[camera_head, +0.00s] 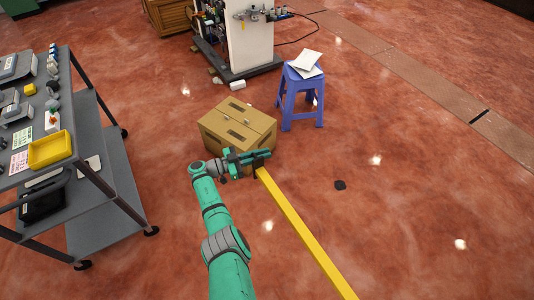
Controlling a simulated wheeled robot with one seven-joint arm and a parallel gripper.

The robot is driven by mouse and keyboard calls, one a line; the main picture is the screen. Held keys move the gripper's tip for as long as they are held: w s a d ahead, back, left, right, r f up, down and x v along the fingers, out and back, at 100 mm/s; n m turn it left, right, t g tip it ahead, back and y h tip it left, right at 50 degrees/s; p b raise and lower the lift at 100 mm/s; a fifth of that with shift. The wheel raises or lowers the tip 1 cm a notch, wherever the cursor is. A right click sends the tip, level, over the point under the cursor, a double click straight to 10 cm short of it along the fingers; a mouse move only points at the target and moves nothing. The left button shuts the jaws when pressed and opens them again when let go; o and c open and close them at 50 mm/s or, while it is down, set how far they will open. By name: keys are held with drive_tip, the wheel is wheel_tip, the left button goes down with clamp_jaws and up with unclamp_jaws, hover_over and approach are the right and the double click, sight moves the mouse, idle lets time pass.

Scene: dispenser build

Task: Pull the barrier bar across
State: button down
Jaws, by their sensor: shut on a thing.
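The yellow barrier bar (301,229) runs from the middle of the view down to the bottom edge, slanting to the right. Its near end goes out of the picture. My green arm reaches up from the bottom, left of the bar. My gripper (259,161) is at the bar's far end and is shut on it, around a dark end piece. The fingers hide part of that end. Any post or pivot of the bar is out of view.
A cardboard box (237,130) stands just behind my gripper. A blue stool (302,97) with papers is beyond it. A grey cart (103,199) with a yellow tray (50,150) stands at the left. A white machine (250,45) is at the back. The floor right of the bar is mostly clear.

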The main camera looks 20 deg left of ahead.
drive_tip(key=shift+w, duration=0.15)
drive_tip(key=c, duration=2.1)
unclamp_jaws()
drive_tip(key=shift+d, duration=0.55)
drive_tip(key=v, duration=1.1)
drive_tip(key=shift+w+a, duration=0.1)
